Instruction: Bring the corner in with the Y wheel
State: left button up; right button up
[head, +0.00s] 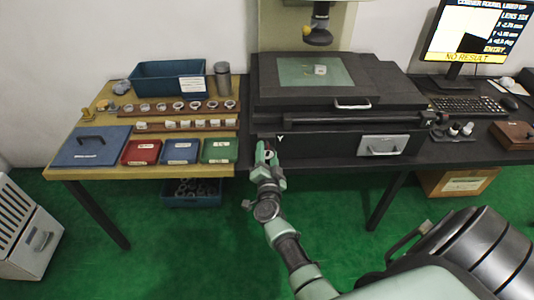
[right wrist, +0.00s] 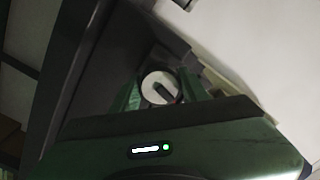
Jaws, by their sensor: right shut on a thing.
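My right gripper (head: 266,150) is at the front of the dark measuring machine, just left of and below the white Y mark (head: 280,139). It is shut on the Y wheel, which shows in the right wrist view as a pale round face (right wrist: 160,87) with a dark bar, between the two green fingers. In the head view the gripper mostly hides the wheel. A small pale part (head: 320,70) sits on the green glass stage (head: 295,72), under the lens (head: 318,38). My left gripper is out of view.
A wooden table (head: 65,172) on the left holds ring racks (head: 190,106), a blue bin (head: 160,75) and red, blue and green trays (head: 220,150). A silver handle (head: 383,145) sticks out right of the gripper. A keyboard (head: 468,106) lies further right.

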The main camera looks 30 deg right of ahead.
aim_at(267, 156)
jog(key=o, duration=1.4)
jog(key=p+v, duration=0.2)
jog(key=v, duration=0.4)
jog(key=shift+s+a, duration=0.15)
jog(key=shift+s, duration=0.15)
jog(key=shift+s+a, duration=0.3)
jog(key=shift+s, duration=0.2)
